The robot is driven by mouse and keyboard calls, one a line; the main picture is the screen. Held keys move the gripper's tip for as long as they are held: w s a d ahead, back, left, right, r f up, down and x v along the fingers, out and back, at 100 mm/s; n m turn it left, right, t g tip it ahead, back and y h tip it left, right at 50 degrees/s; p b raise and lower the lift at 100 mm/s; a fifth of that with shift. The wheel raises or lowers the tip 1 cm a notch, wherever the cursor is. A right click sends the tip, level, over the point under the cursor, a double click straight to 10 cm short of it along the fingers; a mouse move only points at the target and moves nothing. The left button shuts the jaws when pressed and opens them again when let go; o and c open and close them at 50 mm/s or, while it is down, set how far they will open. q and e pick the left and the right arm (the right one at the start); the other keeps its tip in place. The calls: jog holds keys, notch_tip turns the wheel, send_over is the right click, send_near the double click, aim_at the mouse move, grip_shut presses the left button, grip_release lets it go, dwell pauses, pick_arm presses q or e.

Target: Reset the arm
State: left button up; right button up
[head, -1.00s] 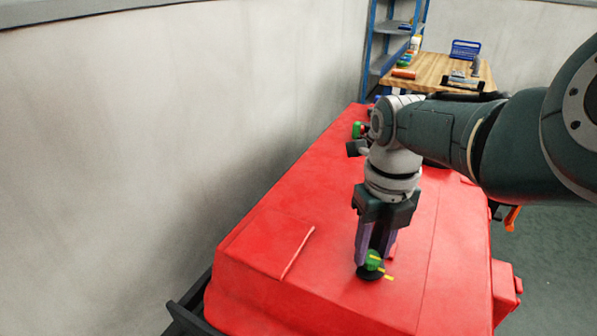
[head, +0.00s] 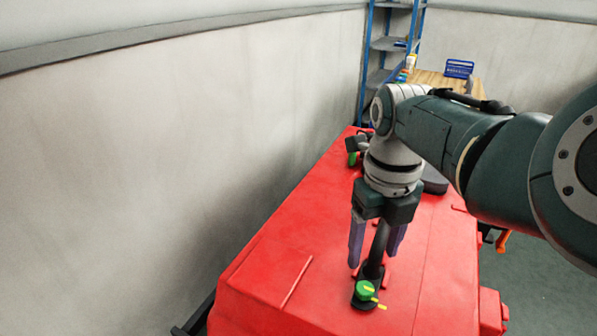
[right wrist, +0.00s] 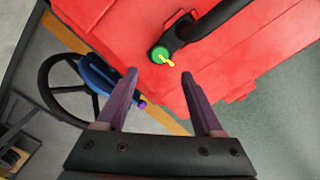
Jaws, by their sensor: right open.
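My right gripper (head: 377,245) is open and empty above the red scrubber tank (head: 290,235). In the head view its purple fingers hang on either side of a black hose or arm-like part, which stands beyond or between them. A green knob (head: 365,290) with yellow marks sits at that part's near end on the red top. In the right wrist view the fingers (right wrist: 157,88) are spread wide, and the green knob (right wrist: 160,54) with its yellow tab lies ahead of them, apart from both tips. My left gripper is in neither view.
A grey wall (head: 180,140) runs along the left. A blue shelf (head: 390,45) and a wooden table (head: 432,77) stand at the back. The right wrist view shows a black steering wheel (right wrist: 75,90) beside the tank. Grey floor lies at the right.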

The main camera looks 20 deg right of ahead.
jog(key=shift+r, duration=0.95)
jog(key=s+d+n+t+h, duration=0.3)
jog(key=s+n, duration=0.7)
jog(key=n, duration=1)
jog(key=s+a+r+n+y+p, duration=0.15)
jog(key=s+a+r+n, duration=0.35)
jog(key=n, duration=0.5)
jog(key=s+a+r+n+y, duration=0.2)
jog(key=s+a+n, duration=0.35)
jog(key=n, duration=0.35)
notch_tip(320, 180, up, 36)
jog(key=p, duration=3.6)
jog(key=shift+s+d+f+t, duration=0.15)
jog(key=shift+s+d+t, duration=0.15)
jog(key=shift+d, duration=0.15)
